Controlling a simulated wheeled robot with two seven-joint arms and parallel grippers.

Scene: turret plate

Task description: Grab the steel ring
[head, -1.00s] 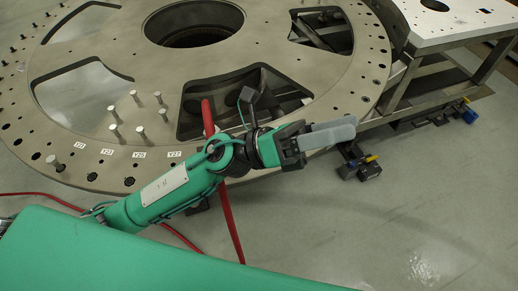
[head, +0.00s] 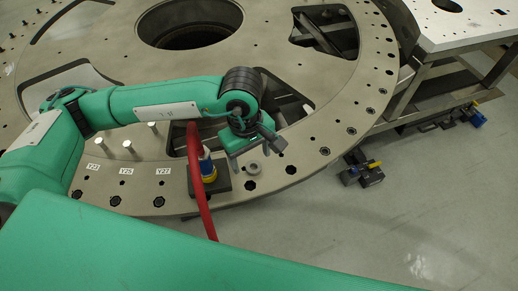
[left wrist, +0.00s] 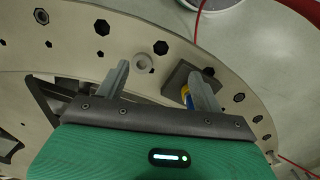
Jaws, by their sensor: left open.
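The steel ring (head: 254,168) is a small grey ring lying on the front rim of the round turret plate (head: 320,110), just right of a dark block. It also shows in the left wrist view (left wrist: 143,62), beyond and between the fingertips. My left gripper (head: 256,147) is bent downward close behind the ring in the head view. Its two grey fingers are spread and empty in the left wrist view (left wrist: 160,80), with the ring nearer the left finger. I cannot tell the exact height above the plate. My right gripper is not in view.
Several steel pins (head: 128,147) stand on the plate to the left. Large openings and bolt holes cut the plate.

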